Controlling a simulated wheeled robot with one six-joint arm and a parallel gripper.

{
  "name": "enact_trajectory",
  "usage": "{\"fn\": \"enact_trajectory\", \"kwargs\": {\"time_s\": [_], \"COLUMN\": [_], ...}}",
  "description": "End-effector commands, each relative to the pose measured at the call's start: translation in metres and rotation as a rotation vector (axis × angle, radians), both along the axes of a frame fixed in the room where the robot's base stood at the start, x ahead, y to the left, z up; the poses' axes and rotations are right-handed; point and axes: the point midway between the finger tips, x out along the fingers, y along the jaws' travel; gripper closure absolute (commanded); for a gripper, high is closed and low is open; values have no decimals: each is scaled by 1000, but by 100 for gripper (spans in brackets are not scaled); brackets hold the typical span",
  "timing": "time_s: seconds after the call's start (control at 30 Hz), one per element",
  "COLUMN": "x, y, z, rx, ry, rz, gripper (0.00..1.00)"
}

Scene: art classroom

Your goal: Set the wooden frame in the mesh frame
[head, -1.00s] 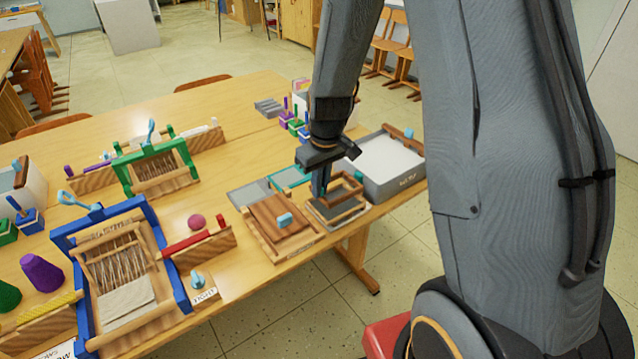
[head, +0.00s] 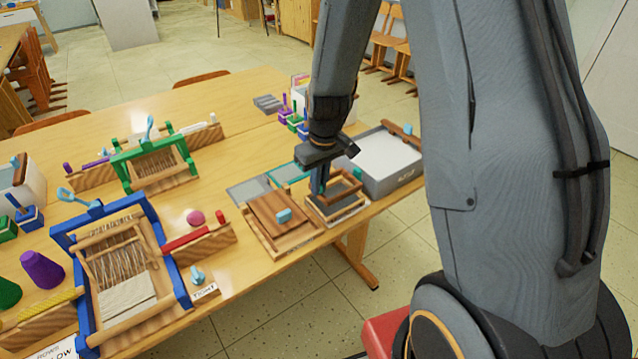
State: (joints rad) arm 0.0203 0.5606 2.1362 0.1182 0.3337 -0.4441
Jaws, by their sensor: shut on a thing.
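The wooden frame (head: 349,189) is a small brown rectangular frame. My gripper (head: 320,190) points down and is shut on its left side. The wooden frame is over the mesh frame (head: 347,214), a pale wooden frame with a dark grey mesh, near the table's front right edge. The two overlap in this view, and I cannot tell whether they touch. My gripper and wrist hide part of the wooden frame's far left side.
A wooden board with a light blue handle (head: 270,214) lies in a frame just to the left. A grey tub (head: 393,163) with a white inside stands close on the right. Looms, including a blue one (head: 172,249), fill the table's left side.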

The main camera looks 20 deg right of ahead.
Motion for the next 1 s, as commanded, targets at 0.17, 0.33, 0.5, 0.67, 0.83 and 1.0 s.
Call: {"fn": "enact_trajectory", "kwargs": {"time_s": [0.17, 0.33, 0.5, 0.67, 0.83, 1.0], "x": [0, 0, 0, 0, 1, 1], "y": [0, 0, 0, 0, 0, 0], "z": [0, 0, -2, -6, -11, -12], "rx": [0, 0, 0, 0, 0, 0], "ry": [-1, -1, 0, 0, 0, -1], "rz": [0, 0, 0, 0, 0, 0], "gripper": [100, 100, 100, 100, 100, 100]}}
